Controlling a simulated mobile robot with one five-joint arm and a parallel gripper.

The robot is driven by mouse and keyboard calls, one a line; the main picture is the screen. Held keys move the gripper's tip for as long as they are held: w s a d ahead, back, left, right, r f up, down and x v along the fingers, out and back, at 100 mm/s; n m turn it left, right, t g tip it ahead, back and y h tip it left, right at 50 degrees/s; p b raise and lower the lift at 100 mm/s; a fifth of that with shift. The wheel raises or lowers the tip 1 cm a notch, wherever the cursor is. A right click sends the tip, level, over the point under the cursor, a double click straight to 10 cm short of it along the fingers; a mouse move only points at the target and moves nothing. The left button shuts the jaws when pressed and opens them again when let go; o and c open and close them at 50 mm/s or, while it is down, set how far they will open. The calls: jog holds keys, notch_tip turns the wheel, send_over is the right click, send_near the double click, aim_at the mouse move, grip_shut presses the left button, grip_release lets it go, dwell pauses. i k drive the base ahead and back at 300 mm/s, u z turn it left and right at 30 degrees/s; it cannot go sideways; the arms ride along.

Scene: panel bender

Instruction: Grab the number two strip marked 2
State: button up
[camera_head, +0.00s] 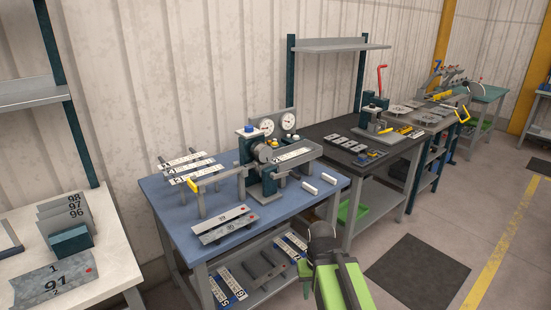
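Several pale strips with number marks lie side by side on a raised rack at the left back of the blue table (165,205). The back strip (187,159), the middle strip (192,168) and the front strip (198,176) each carry a small mark at the left end. The marks are too small to read surely, so I cannot tell which is the 2. My gripper (321,234) shows at the bottom centre, in front of the table and well apart from the rack. I cannot make out its fingers.
A bending machine (262,165) with two gauges (289,121) stands mid-table, right of the strips. A grey bar (224,224) lies at the front. A lower shelf (262,290) holds more strips. A dark bench (335,135) stands right. Floor at right is free around a dark mat (418,272).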

aim_at(281, 158)
jog(key=z, duration=0.05)
jog(key=i, duration=0.95)
